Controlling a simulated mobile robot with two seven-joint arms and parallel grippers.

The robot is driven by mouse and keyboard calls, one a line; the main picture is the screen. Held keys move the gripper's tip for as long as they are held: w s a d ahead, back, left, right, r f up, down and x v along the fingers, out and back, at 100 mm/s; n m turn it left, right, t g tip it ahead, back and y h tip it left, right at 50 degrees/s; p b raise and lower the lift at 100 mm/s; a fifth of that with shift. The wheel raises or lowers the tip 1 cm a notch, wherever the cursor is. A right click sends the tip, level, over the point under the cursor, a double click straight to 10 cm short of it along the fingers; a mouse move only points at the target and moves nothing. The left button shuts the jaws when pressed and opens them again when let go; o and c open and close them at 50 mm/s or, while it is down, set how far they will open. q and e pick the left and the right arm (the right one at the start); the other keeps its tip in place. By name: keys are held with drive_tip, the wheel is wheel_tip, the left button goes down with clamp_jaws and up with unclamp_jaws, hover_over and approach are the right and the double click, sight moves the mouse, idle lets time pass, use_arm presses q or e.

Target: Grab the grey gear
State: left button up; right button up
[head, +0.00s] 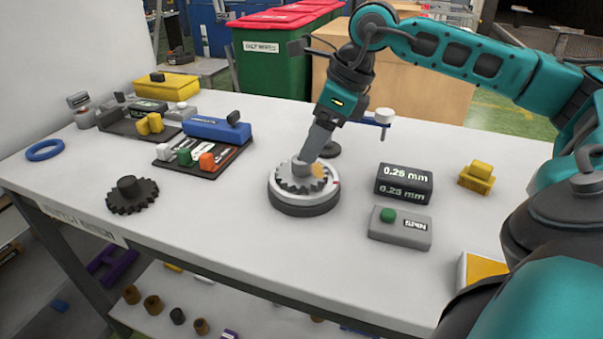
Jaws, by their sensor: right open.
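A grey gear (294,184) with a raised hub lies on a round turntable (303,208) with a pale rim and dark base, in the middle of the table. My right gripper (307,158) reaches down from above to the gear's hub. Its jaws are open, and they partly hide the hub; I cannot tell whether they touch it. An orange-tan spot shows beside the gripper on the turntable. A second, darker gear (132,196) with a knob lies at the left front of the table. My left gripper is not in view.
Right of the turntable are a black "0.25 mm" display (404,184), a grey SPIN box (400,228) with a green button, and a yellow block (477,177). A dark tool tray (203,155) and blue ring (45,150) are at left. The table's front middle is clear.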

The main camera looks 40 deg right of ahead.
sight(302, 169)
drive_tip(key=x, duration=0.4)
drive_tip(key=shift+w+f, duration=0.25)
drive_tip(key=shift+w, duration=0.15)
clamp_jaws()
drive_tip(key=shift+d, duration=0.1)
